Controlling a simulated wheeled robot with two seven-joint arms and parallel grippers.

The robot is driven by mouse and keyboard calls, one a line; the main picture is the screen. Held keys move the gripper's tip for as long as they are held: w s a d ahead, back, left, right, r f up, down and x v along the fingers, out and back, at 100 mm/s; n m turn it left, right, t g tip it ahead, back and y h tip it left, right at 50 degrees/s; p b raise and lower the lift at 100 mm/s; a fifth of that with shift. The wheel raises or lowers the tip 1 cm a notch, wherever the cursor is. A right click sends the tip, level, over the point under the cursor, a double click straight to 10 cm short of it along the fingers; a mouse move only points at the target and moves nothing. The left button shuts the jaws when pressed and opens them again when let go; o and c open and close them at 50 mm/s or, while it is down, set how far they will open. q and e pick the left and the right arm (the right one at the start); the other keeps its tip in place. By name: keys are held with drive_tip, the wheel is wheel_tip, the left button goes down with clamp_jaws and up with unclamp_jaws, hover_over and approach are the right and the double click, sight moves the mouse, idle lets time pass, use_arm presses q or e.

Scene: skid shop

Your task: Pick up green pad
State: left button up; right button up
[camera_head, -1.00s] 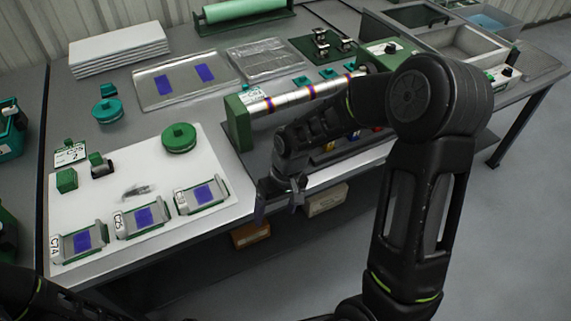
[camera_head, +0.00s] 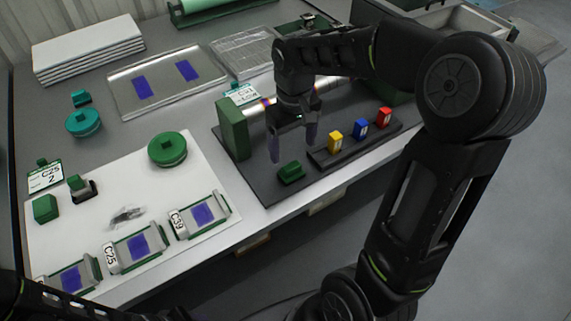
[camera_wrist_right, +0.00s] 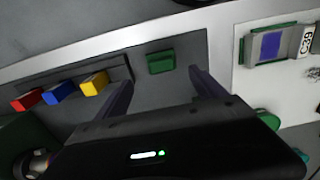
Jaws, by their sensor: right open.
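A small green pad (camera_head: 291,171) lies on the dark base plate in front of the roller stand, left of the coloured blocks. It also shows in the right wrist view (camera_wrist_right: 160,62), ahead of the fingers and between their lines. My right gripper (camera_head: 293,150) is open and empty, pointing down just above and behind the pad, apart from it. In the right wrist view its two fingers (camera_wrist_right: 162,88) are spread wide. My left gripper is not in view; only a dark part of my left arm shows at the lower left.
Yellow (camera_head: 335,141), blue (camera_head: 360,131) and red (camera_head: 383,117) blocks stand on a dark bar right of the pad. A green end block (camera_head: 233,127) stands to the left. A white board (camera_head: 115,160) holds a round green lidded piece (camera_head: 167,149) and labelled trays (camera_head: 199,215).

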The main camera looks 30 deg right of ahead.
sight(292, 166)
drive_tip(key=shift+s, duration=0.15)
drive_tip(key=shift+f, duration=1.3)
drive_tip(key=shift+a+f, duration=0.15)
drive_tip(key=shift+f, duration=2.5)
drive_tip(key=shift+c, duration=0.6)
drive_tip(key=c, duration=1.4)
